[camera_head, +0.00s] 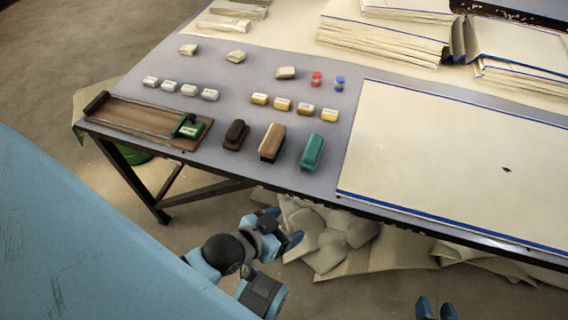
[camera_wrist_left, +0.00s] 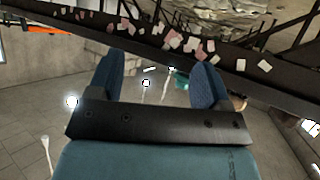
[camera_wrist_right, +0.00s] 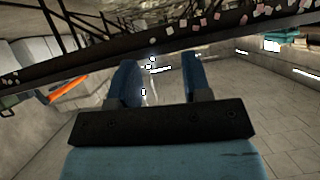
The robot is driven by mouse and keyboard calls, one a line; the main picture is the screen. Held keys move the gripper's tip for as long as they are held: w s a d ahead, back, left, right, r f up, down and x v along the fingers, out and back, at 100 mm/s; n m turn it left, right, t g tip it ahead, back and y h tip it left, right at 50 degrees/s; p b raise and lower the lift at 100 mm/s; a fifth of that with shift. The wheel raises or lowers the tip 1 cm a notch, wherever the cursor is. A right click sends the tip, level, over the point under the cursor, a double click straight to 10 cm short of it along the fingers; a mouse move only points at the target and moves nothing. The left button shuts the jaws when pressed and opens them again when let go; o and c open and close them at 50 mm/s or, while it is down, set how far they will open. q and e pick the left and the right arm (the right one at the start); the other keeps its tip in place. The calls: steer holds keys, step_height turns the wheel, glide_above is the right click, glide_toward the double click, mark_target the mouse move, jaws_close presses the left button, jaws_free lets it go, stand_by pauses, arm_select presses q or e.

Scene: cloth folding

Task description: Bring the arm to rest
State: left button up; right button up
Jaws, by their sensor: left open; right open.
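My left gripper (camera_head: 284,226) is in front of and below the table's front edge, over the floor. It is open and empty; its two blue fingers stand apart in the left wrist view (camera_wrist_left: 157,68). My right gripper (camera_head: 436,307) shows only its fingertips at the bottom edge of the head view, right of the left one. It is open and empty too, as the right wrist view shows (camera_wrist_right: 160,68). Neither gripper touches anything that I can see. Most of the right arm is out of the head view.
The grey table (camera_head: 228,80) stands ahead. A cream sheet with blue edges (camera_head: 440,150) lies flat at its right. Stacked sheets (camera_head: 385,42) are behind. A wooden board (camera_head: 140,118), brushes and small blocks are at the left. Crumpled cloth (camera_head: 325,250) lies on the floor below.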

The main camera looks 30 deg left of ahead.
arm_select(q)
step_height(320, 180, up, 17)
steer(key=s+a+p, duration=0.1)
steer(key=a+p, duration=0.1)
steer(key=p, duration=2.6)
steer(key=shift+s+a+r+g+y, duration=0.15)
steer(key=shift+s+g+y, duration=0.15)
steer(key=shift+g+y, duration=0.1)
arm_select(e)
step_height(320, 180, up, 17)
steer(key=s+d, duration=0.1)
steer(key=d, duration=0.1)
steer(key=shift+s+r+g+h, duration=0.15)
steer(key=shift+s+g+h, duration=0.2)
steer(key=shift+g+h, duration=0.05)
steer(key=shift+d, duration=0.1)
